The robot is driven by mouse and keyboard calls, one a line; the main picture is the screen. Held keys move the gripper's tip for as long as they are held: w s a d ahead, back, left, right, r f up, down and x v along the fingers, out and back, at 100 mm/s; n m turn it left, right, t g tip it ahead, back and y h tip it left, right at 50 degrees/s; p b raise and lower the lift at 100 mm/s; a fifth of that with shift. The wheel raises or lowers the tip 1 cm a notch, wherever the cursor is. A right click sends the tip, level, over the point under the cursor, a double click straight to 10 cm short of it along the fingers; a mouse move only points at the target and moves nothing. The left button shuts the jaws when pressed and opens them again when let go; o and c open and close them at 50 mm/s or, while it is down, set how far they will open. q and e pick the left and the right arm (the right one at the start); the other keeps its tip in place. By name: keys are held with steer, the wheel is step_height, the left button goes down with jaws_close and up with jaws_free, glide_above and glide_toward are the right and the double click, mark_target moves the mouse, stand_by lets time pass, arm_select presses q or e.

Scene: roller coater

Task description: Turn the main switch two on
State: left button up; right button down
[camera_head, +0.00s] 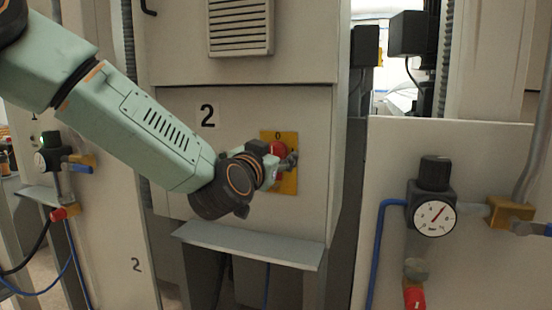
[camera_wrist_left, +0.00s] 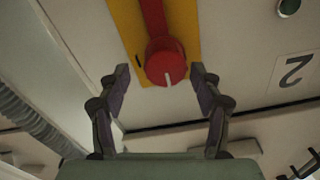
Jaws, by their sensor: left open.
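The main switch two is a red rotary knob on a yellow plate (camera_head: 290,183), set on a grey cabinet panel marked 2 (camera_head: 208,116). In the left wrist view the red knob (camera_wrist_left: 165,62) has a white mark, and the yellow plate (camera_wrist_left: 183,20) shows behind it. My left gripper (camera_head: 288,160) is at the switch in the head view and partly hides it. In the left wrist view its open fingers (camera_wrist_left: 162,82) stand on either side of the knob, with gaps visible between them and the knob. My right gripper does not show.
A grey shelf (camera_head: 250,246) juts out below the switch. A vent (camera_head: 240,27) is above it. To the right, a pressure gauge (camera_head: 434,218) with a black regulator knob (camera_head: 435,173) and a blue hose (camera_head: 379,250) stands on a pale panel. Another regulator (camera_head: 50,152) is at the left.

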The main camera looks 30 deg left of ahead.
arm_select(q)
steer(key=shift+w+a, duration=0.1)
steer(key=shift+w, duration=0.35)
steer(key=shift+w+a+f, duration=0.15)
steer(key=shift+a, duration=0.25)
steer(key=shift+w+a+f, duration=0.1)
steer(key=shift+a+f, duration=0.05)
steer(key=shift+a, duration=0.25)
steer(key=shift+s+d+r, duration=0.15)
steer(key=shift+d+r, duration=0.1)
steer(key=shift+d, duration=0.25)
steer(key=shift+c, duration=0.5)
steer(key=shift+d, duration=0.15)
steer(key=shift+c, duration=0.8)
steer(key=shift+a+f, duration=0.2)
steer(key=shift+a, duration=0.25)
steer(key=c, duration=0.4)
steer(key=shift+d+r, duration=0.1)
steer(key=shift+d, duration=0.05)
steer(key=c, duration=0.5)
